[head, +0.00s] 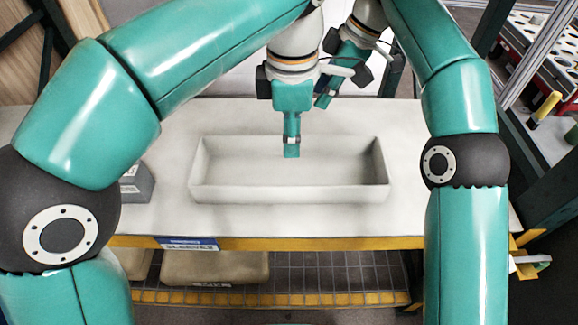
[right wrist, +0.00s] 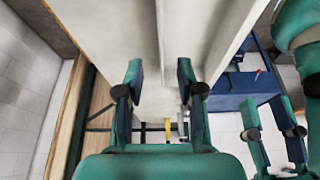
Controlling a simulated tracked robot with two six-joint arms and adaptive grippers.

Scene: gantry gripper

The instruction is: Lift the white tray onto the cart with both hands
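The white tray (head: 290,194), an open rectangular box, sits on a white table (head: 415,215) in the head view. My left gripper (head: 292,152) points down, its tips overlapping the tray's far wall and interior; contact cannot be told. In the right wrist view my left gripper (right wrist: 272,132) shows at the right with its fingers apart. My right gripper (head: 323,101) is farther back, beyond the tray's far side. In its wrist view my right gripper (right wrist: 156,78) has its fingers spread with nothing clamped between them. I cannot make out a cart for certain.
A grey block (head: 137,184) stands left of the tray, partly hidden by my left arm. The table has a yellow front edge (head: 290,243). A rack with red and white trays (head: 545,45) is at the right. A blue structure (right wrist: 243,87) shows in the right wrist view.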

